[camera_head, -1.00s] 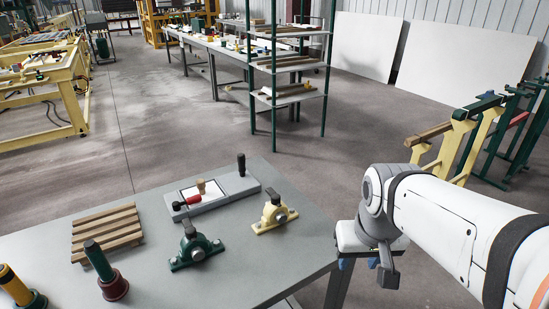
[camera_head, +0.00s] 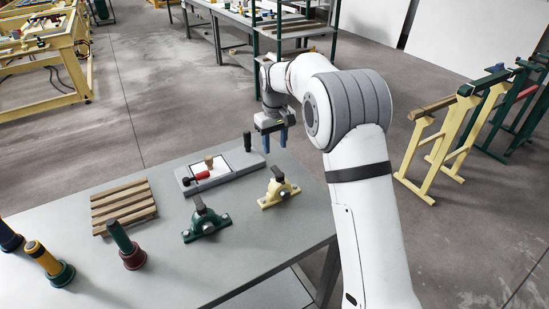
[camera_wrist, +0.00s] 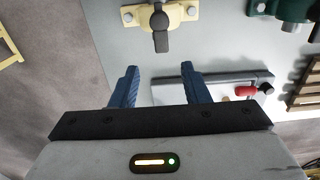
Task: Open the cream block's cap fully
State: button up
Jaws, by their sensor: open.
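The cream block (camera_head: 279,192) stands on the grey table, right of the green block (camera_head: 205,226). It has a flange with bolts and a dark grey cap (camera_head: 277,173) on top, tilted up; I cannot tell how far open it is. My gripper (camera_head: 274,139) is open and empty, pointing down with blue fingers beyond the block, near the table's far edge. In the wrist view the cream block (camera_wrist: 184,13) and its cap (camera_wrist: 160,34) are at the top, past the fingertips of my gripper (camera_wrist: 158,70) and apart from them.
A grey fixture (camera_head: 215,177) with a red handle and a black post lies left of my gripper. A wooden slatted pallet (camera_head: 124,205) and several coloured upright handles, one green and red (camera_head: 124,245), stand further left. The table's front right is clear.

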aim_at(274, 167)
jog(key=shift+w+a+f, duration=0.1)
jog(key=shift+a+f, duration=0.05)
jog(key=shift+f, duration=0.2)
notch_tip(274, 167, down, 7)
jog(key=shift+f+p, duration=0.15)
jog(key=shift+p, duration=0.6)
grip_shut()
